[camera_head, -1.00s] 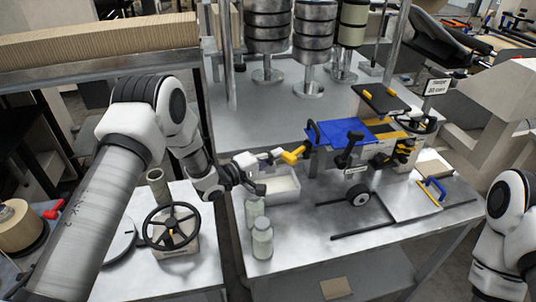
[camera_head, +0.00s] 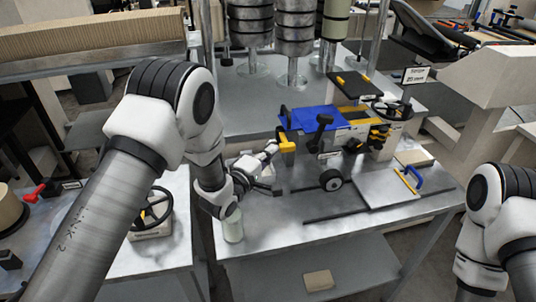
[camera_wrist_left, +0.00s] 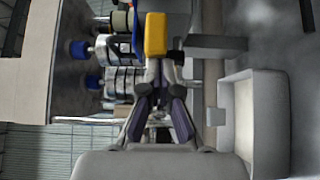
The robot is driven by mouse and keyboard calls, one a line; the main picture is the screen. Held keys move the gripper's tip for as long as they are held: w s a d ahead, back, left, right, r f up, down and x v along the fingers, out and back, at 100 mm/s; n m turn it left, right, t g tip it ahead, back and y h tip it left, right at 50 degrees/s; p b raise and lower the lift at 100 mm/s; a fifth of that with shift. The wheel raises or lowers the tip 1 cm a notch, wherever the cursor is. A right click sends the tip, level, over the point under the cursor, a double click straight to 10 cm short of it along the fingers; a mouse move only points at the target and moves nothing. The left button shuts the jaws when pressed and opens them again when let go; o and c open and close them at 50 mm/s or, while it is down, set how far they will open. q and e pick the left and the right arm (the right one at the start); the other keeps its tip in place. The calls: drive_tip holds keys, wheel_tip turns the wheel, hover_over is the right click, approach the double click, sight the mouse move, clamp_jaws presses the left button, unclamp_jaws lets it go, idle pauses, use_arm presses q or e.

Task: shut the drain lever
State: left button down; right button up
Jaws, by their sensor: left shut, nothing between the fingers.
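A yellow handle (camera_head: 287,145), which I take to be the drain lever, stands out from the near left side of the machine with the blue sheet. My left gripper (camera_head: 273,148) is at this handle, coming from the left, with its fingertips shut. In the left wrist view the yellow handle (camera_wrist_left: 155,34) is just beyond the closed fingertips (camera_wrist_left: 154,62). Nothing shows between the fingers. Whether the tips touch the handle I cannot tell. The handle's pivot is hidden. My right arm shows at the lower right, but its gripper is out of view.
A white tray (camera_wrist_left: 277,130) lies beside the gripper in the left wrist view. A glass jar (camera_head: 233,230) stands under my left wrist. A black handwheel (camera_head: 150,209) and a red lever (camera_head: 35,193) are at the left.

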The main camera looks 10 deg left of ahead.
use_arm(q)
drive_tip(key=shift+d, duration=0.4)
use_arm(e)
drive_tip(key=shift+d+f, duration=0.1)
drive_tip(key=shift+d, duration=0.2)
use_arm(q)
drive_tip(key=shift+s+d, duration=0.1)
